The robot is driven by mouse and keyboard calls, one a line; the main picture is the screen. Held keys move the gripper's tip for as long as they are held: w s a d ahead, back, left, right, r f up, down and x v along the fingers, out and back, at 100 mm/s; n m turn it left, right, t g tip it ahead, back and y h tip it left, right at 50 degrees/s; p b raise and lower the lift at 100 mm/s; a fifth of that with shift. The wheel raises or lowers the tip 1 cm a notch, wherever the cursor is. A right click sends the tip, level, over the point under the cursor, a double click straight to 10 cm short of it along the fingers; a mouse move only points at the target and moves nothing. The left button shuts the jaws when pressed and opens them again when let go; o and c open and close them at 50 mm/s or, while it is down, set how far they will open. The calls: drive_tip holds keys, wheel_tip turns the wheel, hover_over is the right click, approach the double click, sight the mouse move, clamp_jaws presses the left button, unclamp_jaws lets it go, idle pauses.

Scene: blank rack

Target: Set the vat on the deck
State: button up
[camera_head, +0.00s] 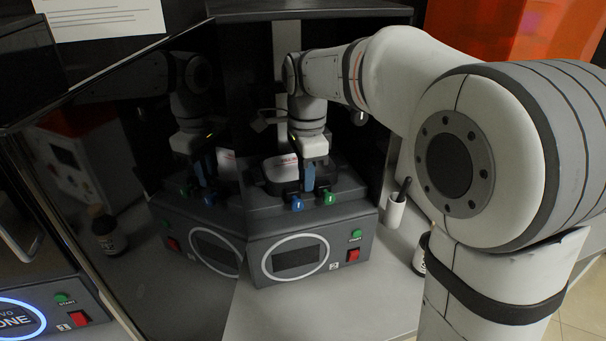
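A small station (310,252) with an oval display, a green button and a red switch stands inside a dark open cabinet. Its dark top, which looks like the deck (345,196), carries a blue latch (297,203) and a green latch (329,198). The fingers hide part of the piece. I cannot tell whether they hold it or whether it touches the deck.
A glossy dark door or panel (130,200) at the left mirrors the arm and station. A second station (45,310) glows blue at the lower left. A white cup with a pen (396,210) and a dark bottle (419,255) stand right of the station.

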drive_tip(key=shift+o, duration=1.1)
drive_tip(key=shift+f, duration=0.2)
